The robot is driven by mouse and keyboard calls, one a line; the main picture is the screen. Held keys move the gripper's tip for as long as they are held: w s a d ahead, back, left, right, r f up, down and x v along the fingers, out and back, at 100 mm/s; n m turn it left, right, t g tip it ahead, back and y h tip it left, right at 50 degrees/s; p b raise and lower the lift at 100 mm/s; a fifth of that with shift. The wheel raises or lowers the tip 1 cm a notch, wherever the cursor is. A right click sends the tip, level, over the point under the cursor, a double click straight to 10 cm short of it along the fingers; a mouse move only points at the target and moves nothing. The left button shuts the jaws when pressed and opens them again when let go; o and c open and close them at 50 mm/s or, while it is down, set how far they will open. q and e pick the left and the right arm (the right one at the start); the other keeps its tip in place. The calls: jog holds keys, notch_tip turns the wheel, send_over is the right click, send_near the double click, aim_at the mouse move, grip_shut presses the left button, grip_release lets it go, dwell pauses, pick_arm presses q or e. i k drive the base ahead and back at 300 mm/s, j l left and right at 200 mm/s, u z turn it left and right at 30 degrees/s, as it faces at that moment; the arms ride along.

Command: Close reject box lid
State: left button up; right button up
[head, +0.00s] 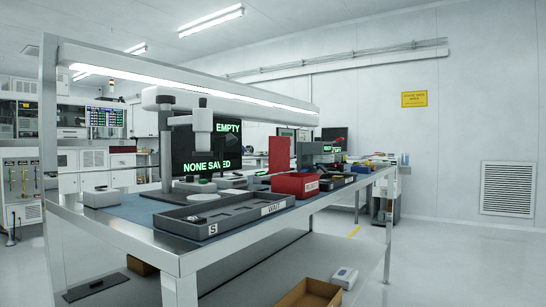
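The red reject box (296,184) stands on the workbench, toward its right part, with a white label on its front whose small text looks like "REJECT". A red upright panel (279,154) rises at the box's back left and looks like its lid standing open. The hinge is too small to make out. Neither of my grippers shows in the head view.
A grey tray (244,221) marked "S" and "WAIT" lies left of the box on the workbench (125,232). A white microscope-like stand (165,145) and a monitor (183,153) are behind it. A cardboard box (306,296) sits on the lower shelf. Floor at right is clear.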

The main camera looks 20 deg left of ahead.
aim_at(279, 146)
jog(key=j+z, duration=0.15)
jog(key=j, duration=0.3)
jog(key=k+j+z, duration=0.1)
jog(key=j, duration=0.35)
jog(key=k+j+z, duration=0.15)
jog(key=j, duration=0.25)
jog(key=j+z, duration=0.1)
jog(key=j, duration=0.35)
jog(key=i+j+z, duration=0.1)
jog(key=j, duration=0.55)
jog(key=i+j+z, duration=0.1)
jog(key=j, duration=0.6)
jog(key=j+z, duration=0.1)
jog(key=j, duration=0.55)
jog(key=l+u, duration=0.15)
jog(key=u, duration=0.35)
jog(key=k+l+u, duration=0.1)
jog(key=u, duration=0.35)
jog(key=k, duration=0.05)
